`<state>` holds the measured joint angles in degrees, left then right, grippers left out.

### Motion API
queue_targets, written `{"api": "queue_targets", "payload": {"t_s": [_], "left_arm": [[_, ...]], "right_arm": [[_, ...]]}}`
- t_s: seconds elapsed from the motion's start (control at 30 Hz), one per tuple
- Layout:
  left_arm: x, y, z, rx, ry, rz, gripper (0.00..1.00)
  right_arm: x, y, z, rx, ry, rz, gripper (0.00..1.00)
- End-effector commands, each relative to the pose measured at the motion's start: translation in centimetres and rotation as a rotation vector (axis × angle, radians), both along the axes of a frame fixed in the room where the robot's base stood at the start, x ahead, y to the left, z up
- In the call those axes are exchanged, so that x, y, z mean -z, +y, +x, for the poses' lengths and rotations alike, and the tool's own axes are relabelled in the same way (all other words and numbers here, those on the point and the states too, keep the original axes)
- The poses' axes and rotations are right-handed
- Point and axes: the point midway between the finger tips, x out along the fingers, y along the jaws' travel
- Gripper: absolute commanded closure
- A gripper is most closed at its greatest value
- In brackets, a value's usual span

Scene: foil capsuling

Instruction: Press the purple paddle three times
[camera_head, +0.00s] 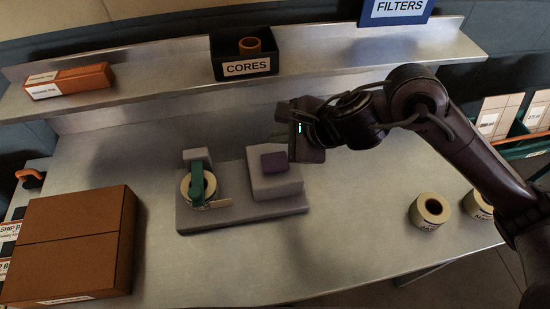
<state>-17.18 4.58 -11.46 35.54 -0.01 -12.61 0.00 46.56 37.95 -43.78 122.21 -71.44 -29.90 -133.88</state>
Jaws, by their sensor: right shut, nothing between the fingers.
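The purple paddle (274,162) is a small block on top of a grey housing (275,186) at the right side of a grey base plate (243,220) on the metal bench. My right gripper (283,112) comes in from the right and is shut and empty. It appears above and just behind the paddle in the picture, and the paddle's top shows uncovered. I cannot tell the exact height between them. My left gripper is not in view.
A tape roll with a green arm (197,184) sits on the plate's left. A large cardboard box (70,242) stands at front left. Loose rolls (430,210) lie at right. A shelf behind holds a CORES bin (246,68) and an orange box (70,80). The bench front centre is clear.

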Motion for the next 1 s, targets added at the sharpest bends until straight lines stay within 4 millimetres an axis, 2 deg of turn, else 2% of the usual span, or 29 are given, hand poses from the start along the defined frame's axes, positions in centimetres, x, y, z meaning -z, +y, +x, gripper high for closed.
{"api": "queue_targets", "payload": {"t_s": [0.03, 0.17, 1.0], "left_arm": [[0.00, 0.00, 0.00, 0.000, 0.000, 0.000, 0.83], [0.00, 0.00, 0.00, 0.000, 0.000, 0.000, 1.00], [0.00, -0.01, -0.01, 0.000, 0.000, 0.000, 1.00]], "right_arm": [[0.01, 0.00, -0.01, 0.000, 0.000, 0.000, 1.00], [0.01, 0.00, -0.01, 0.000, 0.000, 0.000, 1.00], [0.00, 0.00, 0.00, 0.000, 0.000, 0.000, 1.00]]}}
